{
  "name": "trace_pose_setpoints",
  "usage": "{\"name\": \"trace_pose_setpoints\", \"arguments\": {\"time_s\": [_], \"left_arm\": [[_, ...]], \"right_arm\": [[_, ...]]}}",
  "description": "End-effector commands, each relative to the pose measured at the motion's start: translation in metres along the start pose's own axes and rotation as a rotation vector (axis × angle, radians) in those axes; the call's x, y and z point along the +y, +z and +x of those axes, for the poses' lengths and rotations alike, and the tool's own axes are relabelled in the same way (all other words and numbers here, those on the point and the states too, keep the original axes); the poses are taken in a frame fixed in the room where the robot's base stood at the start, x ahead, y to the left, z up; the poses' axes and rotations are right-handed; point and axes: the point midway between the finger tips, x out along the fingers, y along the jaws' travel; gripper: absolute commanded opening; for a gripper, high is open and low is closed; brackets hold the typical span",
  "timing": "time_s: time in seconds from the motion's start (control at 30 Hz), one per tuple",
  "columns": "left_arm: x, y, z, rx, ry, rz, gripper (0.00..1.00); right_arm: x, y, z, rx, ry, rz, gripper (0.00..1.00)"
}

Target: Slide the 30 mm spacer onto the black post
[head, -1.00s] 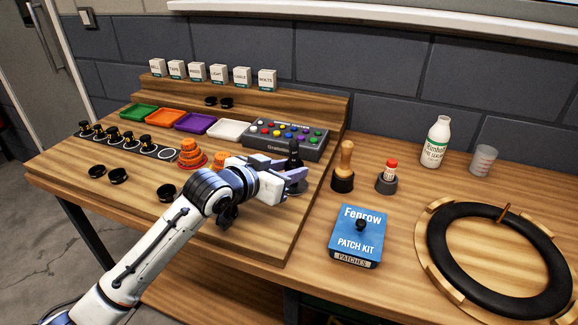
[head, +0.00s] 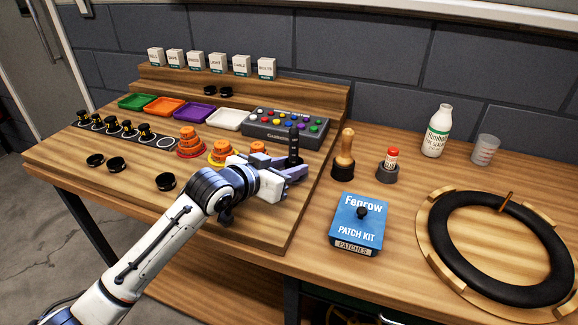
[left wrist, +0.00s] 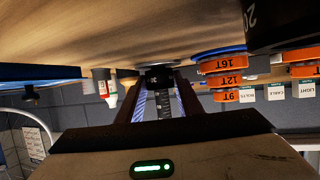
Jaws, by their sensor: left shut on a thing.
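The black post (head: 294,140) rises from the wooden board beside the button box in the head view. My left gripper (head: 293,173) is low at the post, with its fingers on either side. In the left wrist view, which is upside down, the fingers (left wrist: 160,92) are shut on a black spacer (left wrist: 157,77) with a small pale mark. The post, with pale graduation lines (left wrist: 163,105), runs out of it between the fingers, so the spacer appears to be around the post. I cannot tell whether it touches the bottom. My right gripper is not in view.
Orange cog stacks (head: 190,143) stand left of the post, one close to my gripper (head: 258,147). Loose black rings (head: 165,181) lie at the board's front. The button box (head: 285,124) is behind. The patch kit (head: 357,222) and wooden-handled tool (head: 345,155) are to the right.

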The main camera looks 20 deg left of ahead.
Motion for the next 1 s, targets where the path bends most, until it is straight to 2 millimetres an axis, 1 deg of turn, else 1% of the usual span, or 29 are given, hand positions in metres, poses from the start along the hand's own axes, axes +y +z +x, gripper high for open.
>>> {"name": "trace_pose_setpoints", "arguments": {"time_s": [0.03, 0.13, 0.4, 0.53, 0.67, 0.9, 1.0], "left_arm": [[0.000, 0.000, 0.000, 0.001, 0.000, 0.000, 0.38], [0.000, 0.000, 0.000, 0.001, 0.000, 0.000, 0.55], [0.000, 0.000, 0.000, -0.001, 0.000, 0.000, 0.55], [-0.001, 0.001, -0.008, -0.002, -0.001, 0.000, 0.55], [0.000, 0.001, -0.028, -0.001, 0.000, 0.001, 0.55], [0.000, 0.001, -0.075, -0.001, 0.000, 0.002, 0.55], [-0.001, 0.001, -0.090, -0.001, -0.001, 0.001, 0.55]], "right_arm": [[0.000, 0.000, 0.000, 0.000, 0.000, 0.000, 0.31], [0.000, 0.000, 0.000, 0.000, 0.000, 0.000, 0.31], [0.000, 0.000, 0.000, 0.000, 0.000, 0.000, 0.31], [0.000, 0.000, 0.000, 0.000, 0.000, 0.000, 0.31], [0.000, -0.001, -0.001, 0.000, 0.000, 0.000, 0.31], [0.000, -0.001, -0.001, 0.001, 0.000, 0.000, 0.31], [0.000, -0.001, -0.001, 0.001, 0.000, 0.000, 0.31]]}}
